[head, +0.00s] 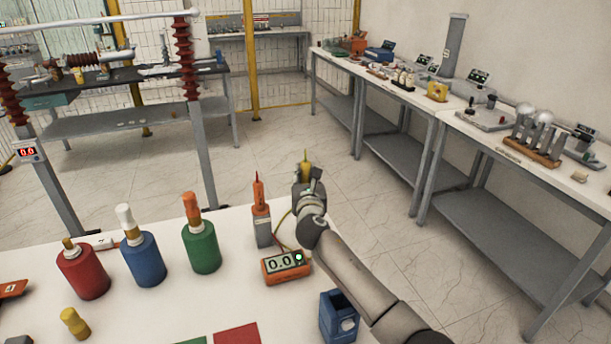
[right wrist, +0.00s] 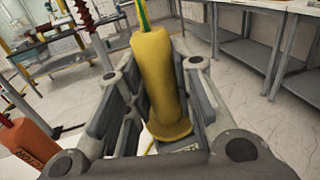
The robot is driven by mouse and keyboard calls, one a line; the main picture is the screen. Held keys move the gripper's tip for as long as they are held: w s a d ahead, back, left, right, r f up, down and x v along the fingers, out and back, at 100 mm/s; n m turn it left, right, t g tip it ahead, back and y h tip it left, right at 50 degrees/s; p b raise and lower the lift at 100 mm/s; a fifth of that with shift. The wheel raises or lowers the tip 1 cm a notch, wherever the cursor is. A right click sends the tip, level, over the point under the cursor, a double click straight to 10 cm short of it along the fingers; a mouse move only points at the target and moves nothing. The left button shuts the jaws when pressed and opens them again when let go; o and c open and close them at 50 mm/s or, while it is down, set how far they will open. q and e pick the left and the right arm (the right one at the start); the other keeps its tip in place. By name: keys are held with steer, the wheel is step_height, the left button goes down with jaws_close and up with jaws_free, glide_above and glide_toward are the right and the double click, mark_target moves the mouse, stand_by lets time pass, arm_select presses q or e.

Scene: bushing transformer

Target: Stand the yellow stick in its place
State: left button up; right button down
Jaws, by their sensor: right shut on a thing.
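The yellow stick (head: 306,164) stands about upright in my right gripper (head: 308,187), at the far edge of the white table. In the right wrist view, its thick yellow handle (right wrist: 156,75) is between the fingers, with a flared foot below and a thin green-and-yellow part on top. A grey surface shows under the foot; I cannot tell whether they touch. An orange stick (head: 258,192) stands in a grey holder (head: 263,230) just left of the gripper. Any place for the yellow stick is hidden behind my gripper. My left gripper is not in view.
An orange meter (head: 285,266) reading 0.0 sits close in front of the holder. Green (head: 201,248), blue (head: 144,260) and red (head: 84,272) bottles stand to the left.

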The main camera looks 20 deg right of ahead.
steer(key=shift+f, duration=0.35)
steer(key=c, duration=1.1)
jaws_free()
steer(key=shift+c, duration=0.2)
steer(key=shift+s, duration=0.1)
